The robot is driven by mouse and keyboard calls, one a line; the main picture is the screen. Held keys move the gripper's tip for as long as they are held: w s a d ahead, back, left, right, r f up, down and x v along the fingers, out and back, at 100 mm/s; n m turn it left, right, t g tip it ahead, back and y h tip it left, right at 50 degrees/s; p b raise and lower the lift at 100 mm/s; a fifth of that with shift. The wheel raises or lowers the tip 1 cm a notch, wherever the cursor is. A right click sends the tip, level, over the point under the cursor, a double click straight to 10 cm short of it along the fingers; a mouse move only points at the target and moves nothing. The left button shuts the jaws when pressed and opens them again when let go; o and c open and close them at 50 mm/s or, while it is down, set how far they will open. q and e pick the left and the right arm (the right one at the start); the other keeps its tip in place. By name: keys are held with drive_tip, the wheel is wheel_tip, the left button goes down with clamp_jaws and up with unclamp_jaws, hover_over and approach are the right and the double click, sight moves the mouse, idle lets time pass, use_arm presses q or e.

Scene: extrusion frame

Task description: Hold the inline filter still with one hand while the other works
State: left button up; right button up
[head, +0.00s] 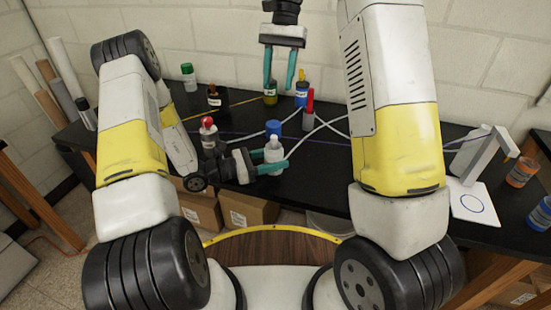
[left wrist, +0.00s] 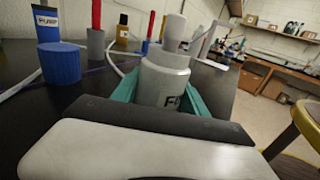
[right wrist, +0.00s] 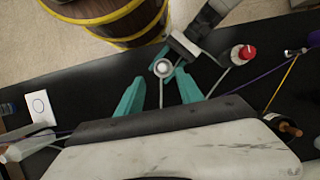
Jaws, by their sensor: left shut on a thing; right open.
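The inline filter (head: 273,153) is a whitish, bottle-like body with a narrower top, upright at the front edge of the black table. My left gripper (head: 272,163) is shut on its sides. In the left wrist view, the filter (left wrist: 165,80) shows a partly hidden label starting with "F", between teal fingers. My right gripper (head: 278,85) is open and empty, pointing down above the back of the table. In the right wrist view, the filter's round top (right wrist: 163,68) appears beyond the open fingertips, apart from them.
A blue cap-like cylinder (head: 273,128) stands just behind the filter. A red-topped bottle (head: 208,133) is to its left, a red stick in a grey holder (head: 309,107) behind right. Pale tubes (head: 333,124) cross the table. A white stand (head: 480,155) is at the right.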

drive_tip(key=shift+v, duration=0.85)
use_arm(q)
drive_tip(key=o, duration=1.6)
drive_tip(key=shift+c, duration=0.2)
